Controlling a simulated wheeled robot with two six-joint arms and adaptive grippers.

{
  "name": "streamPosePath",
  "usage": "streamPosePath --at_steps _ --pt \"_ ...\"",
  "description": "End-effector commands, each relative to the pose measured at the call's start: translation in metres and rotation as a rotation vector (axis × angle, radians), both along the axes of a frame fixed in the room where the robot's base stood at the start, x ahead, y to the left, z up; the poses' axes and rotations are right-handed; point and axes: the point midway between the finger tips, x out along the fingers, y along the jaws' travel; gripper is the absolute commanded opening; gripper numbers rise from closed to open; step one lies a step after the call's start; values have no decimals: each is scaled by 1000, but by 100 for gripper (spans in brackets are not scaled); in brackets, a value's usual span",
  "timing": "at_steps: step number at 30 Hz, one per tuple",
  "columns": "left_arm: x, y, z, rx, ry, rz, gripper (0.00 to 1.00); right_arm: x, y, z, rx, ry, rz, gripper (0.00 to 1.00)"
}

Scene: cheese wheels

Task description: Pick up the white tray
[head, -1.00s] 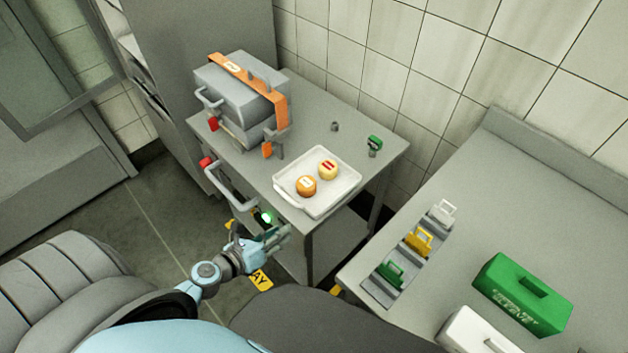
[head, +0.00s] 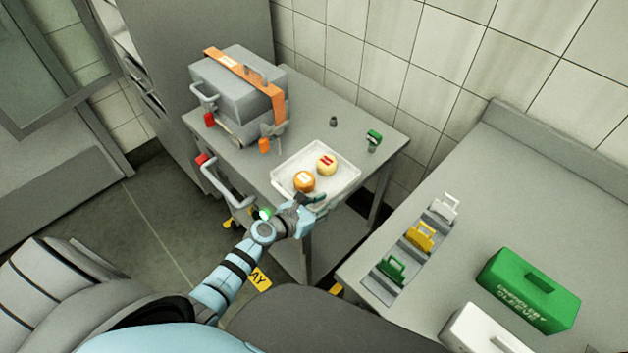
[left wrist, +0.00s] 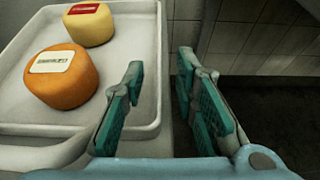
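The white tray (head: 345,180) lies on the grey metal cart near its front corner, with an orange cheese wheel (head: 304,182) and a pale yellow cheese wheel (head: 326,165) on it. My left gripper (head: 318,197) is at the tray's near edge. In the left wrist view, the tray (left wrist: 150,45) fills the left side. The left gripper's fingers (left wrist: 160,72) are open, with the tray's rim showing between their tips. I cannot tell whether they touch it. My right gripper is not in view.
A grey case with an orange strap (head: 240,90) stands on the cart (head: 300,110) behind the tray. The cart's handle (head: 225,180) sticks out at left. A counter (head: 520,200) at right holds coloured tags and a green box (head: 527,290). Tiled wall stands behind.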

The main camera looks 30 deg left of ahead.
Motion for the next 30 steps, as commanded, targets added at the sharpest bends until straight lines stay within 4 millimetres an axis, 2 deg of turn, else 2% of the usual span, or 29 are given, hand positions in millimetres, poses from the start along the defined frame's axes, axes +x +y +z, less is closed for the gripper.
streamPosePath --at_steps 4,9,23,26,30 --pt "0 0 1 0 0 0 25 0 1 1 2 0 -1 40" --pt "-1 0 1 0 0 0 0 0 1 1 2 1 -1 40" --pt "0 1 4 1 -2 1 0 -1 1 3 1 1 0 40" --pt "0 1 12 1 -3 0 0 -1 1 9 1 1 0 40" --pt "0 1 38 1 -4 0 0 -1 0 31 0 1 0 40"
